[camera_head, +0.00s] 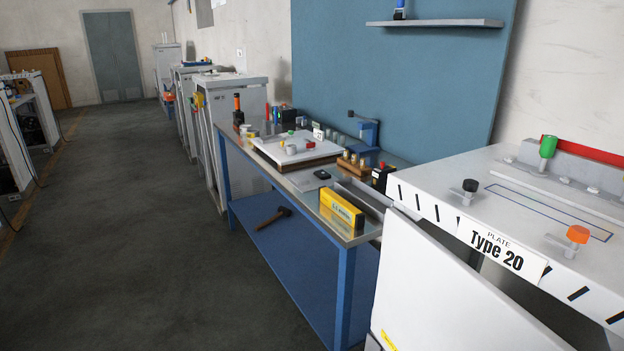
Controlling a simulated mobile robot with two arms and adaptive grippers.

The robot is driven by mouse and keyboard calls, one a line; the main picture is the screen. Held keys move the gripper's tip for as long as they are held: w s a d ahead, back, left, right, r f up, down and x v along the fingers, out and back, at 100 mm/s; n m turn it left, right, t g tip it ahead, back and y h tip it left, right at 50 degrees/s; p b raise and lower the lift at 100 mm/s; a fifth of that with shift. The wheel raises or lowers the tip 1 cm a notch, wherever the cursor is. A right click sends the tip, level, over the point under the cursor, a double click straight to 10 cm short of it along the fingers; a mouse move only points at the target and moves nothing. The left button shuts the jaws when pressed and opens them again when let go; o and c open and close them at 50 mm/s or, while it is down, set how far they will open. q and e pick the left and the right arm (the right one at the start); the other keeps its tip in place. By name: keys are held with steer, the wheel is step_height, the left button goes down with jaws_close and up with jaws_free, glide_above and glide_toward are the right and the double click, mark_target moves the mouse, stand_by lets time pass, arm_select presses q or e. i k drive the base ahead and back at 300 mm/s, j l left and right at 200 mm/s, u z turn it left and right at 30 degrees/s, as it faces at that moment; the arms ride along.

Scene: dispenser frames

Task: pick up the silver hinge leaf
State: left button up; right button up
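I cannot make out a silver hinge leaf for certain in the head view. Several small items lie on a workbench (346,285) with a blue frame, too small to identify. A white board (266,152) on the bench carries small grey, red and green pieces. Neither of my grippers is in view.
A white cabinet (425,262) labelled "Type 20" stands close at the right, with green, black and orange knobs on top. A yellow box (342,208) stands at the bench's near end. A hammer (274,218) lies on the lower shelf. The floor (130,240) at left is clear.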

mark_target(300, 179)
steer(key=i+j+u, duration=0.4)
steer(key=i, duration=0.2)
steer(key=i+u, duration=0.45)
steer(key=i, duration=0.2)
steer(key=i+j+z, duration=0.1)
steer(key=i, duration=0.65)
steer(key=i+j+z, duration=0.1)
steer(key=i, duration=0.6)
steer(key=i+j+z, duration=0.1)
steer(key=i+z, duration=0.2)
steer(key=z, duration=0.2)
steer(key=i+j+z, duration=0.2)
steer(key=z, duration=0.25)
steer(key=i+j+z, duration=0.3)
steer(key=z, duration=0.2)
steer(key=i+j+z, duration=0.15)
steer(key=j+z, duration=0.3)
steer(key=l, duration=0.1)
